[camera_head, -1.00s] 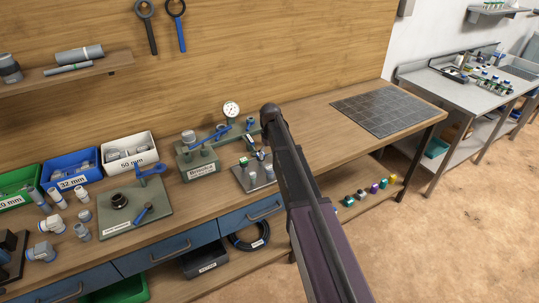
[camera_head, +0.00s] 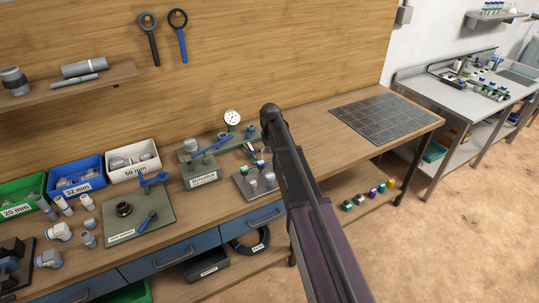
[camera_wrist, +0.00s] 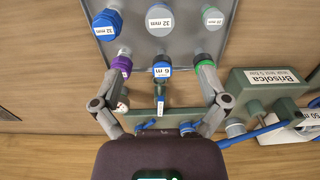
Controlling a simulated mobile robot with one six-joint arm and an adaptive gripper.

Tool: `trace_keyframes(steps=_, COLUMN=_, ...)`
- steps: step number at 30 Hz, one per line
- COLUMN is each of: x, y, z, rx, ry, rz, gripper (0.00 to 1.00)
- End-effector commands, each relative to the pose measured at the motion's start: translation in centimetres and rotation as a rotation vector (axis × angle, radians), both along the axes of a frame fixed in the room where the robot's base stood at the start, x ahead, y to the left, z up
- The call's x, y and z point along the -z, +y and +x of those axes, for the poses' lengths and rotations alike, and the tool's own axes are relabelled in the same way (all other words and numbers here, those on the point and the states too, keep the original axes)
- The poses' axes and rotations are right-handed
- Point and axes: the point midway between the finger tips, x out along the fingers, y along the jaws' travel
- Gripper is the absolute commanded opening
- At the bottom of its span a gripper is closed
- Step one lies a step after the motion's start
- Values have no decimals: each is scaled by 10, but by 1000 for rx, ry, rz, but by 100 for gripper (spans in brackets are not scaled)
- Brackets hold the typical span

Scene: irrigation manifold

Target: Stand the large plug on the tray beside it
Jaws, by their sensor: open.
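A grey metal tray (camera_wrist: 182,44) fills the top of the wrist view and also shows in the head view (camera_head: 241,187).
The green Brisolca manifold (camera_wrist: 264,88), with blue levers, is close on the right in the wrist view. In the head view, labelled bins (camera_head: 133,168) and a green plate (camera_head: 150,226) with a black fitting lie left. The bench around the dark grid mat (camera_head: 380,115) is clear.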

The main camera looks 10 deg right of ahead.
Motion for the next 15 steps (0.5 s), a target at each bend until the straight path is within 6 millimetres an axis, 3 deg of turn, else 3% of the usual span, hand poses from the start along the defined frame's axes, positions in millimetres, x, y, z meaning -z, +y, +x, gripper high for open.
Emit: trace_keyframes(steps=15, x=0, y=0, z=-6, rx=5, ry=0, rz=0, gripper=94)
